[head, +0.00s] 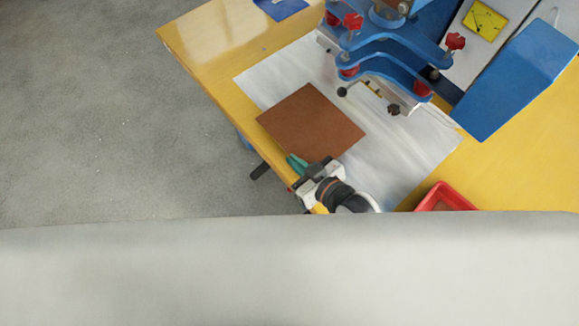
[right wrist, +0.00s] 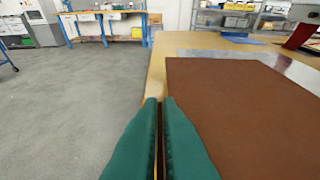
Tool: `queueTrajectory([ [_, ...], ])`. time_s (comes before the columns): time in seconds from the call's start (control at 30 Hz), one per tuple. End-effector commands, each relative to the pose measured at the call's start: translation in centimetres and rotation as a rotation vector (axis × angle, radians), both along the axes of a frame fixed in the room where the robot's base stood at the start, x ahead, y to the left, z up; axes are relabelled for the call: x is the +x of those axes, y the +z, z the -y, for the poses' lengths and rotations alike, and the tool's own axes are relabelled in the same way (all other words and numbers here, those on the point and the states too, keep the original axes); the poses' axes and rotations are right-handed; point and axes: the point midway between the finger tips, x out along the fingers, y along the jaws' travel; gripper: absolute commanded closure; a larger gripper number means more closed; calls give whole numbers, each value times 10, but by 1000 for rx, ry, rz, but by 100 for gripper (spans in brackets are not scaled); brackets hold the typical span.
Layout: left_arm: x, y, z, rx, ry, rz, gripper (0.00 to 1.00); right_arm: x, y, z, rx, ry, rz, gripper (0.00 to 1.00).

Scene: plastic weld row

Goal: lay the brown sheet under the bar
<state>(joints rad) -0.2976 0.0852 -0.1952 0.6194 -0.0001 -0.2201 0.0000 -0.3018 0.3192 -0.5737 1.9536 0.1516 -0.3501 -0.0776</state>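The brown sheet (head: 311,122) lies flat over the white sheet on the table, tilted in the head view. In the right wrist view the brown sheet (right wrist: 250,110) spreads to the right of the fingers. My right gripper (head: 297,162) is at its near edge, by the table's edge. Its green fingers (right wrist: 163,110) are closed to a narrow slit with brown between them, on the sheet's edge. The pale bar (head: 412,105) is under the blue press head, beyond the sheet at the upper right. The sheet is apart from the bar in the picture. My left gripper is out of view.
The blue press (head: 392,52) has red knobs and overhangs the white sheet (head: 270,75). A blue box-shaped part (head: 515,80) stands to its right. A red tray (head: 445,197) is at the lower right. Yellow table (head: 215,35) is bare at upper left.

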Motion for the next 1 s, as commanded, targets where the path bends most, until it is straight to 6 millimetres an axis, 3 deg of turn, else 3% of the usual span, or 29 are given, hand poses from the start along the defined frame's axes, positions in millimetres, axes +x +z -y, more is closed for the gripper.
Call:
queueTrajectory([
  [0.13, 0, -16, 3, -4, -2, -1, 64, 9, -11, 11, -1, 1, 5, 100],
  [1.0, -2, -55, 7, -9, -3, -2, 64, 62, -12, 79, 0, 1, 4, 100],
])
